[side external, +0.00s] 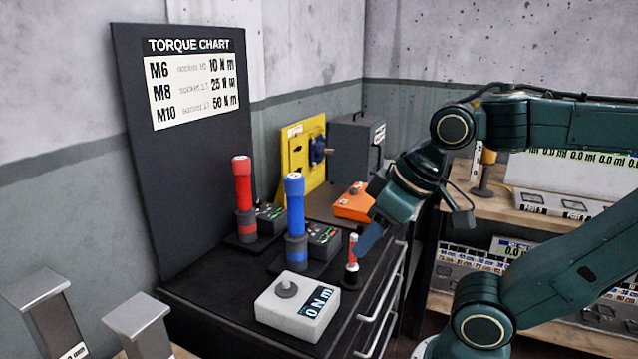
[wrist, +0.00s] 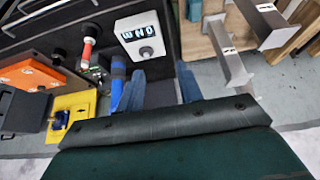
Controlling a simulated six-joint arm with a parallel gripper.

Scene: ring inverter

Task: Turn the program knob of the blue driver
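The blue driver (side external: 295,205) stands upright in a dark stand at the middle of the black bench. A dark box (side external: 323,241) with small coloured marks is beside it; I cannot make out a knob on it. In the wrist view the blue driver (wrist: 118,78) is just left of the left finger. A white box (side external: 297,309) with a grey round knob (side external: 286,288) and a display reading "0 N m" sits in front. My gripper (side external: 369,240) is right of the blue driver, above the bench's right edge. The wrist view shows its blue fingers (wrist: 161,84) apart and empty.
A red driver (side external: 243,190) stands left of the blue one. A small red-and-white tool (side external: 352,262) stands upright just below my gripper. An orange box (side external: 354,203) and yellow panel (side external: 303,160) are behind. Grey posts (side external: 140,326) stand at front left.

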